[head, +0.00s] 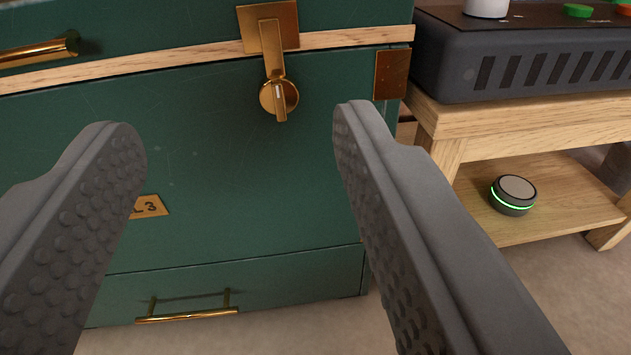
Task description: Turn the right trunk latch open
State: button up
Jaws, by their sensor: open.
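The green trunk (235,190) fills the left and middle of the head view. Its right latch (279,97) is brass, with a plate on the lid, a hasp strap and a round turn piece below the wooden band. The turn piece has a pale mark and its tab points roughly downward. My gripper (240,125) is open and empty, with its two grey studded fingers wide apart. The latch shows between and above the fingertips, nearer the right finger. The fingers appear apart from the trunk.
A brass handle (40,50) is at the upper left. A drawer with a brass pull (187,317) is at the trunk's bottom. To the right stands a wooden bench (520,125) carrying a dark vented box (530,60). A round puck with a green ring (514,194) sits on its lower shelf.

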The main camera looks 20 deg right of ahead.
send_near(278, 99)
jog(key=x, duration=0.9)
dwell(0.6)
jog(key=c, duration=1)
jog(key=shift+o, duration=0.2)
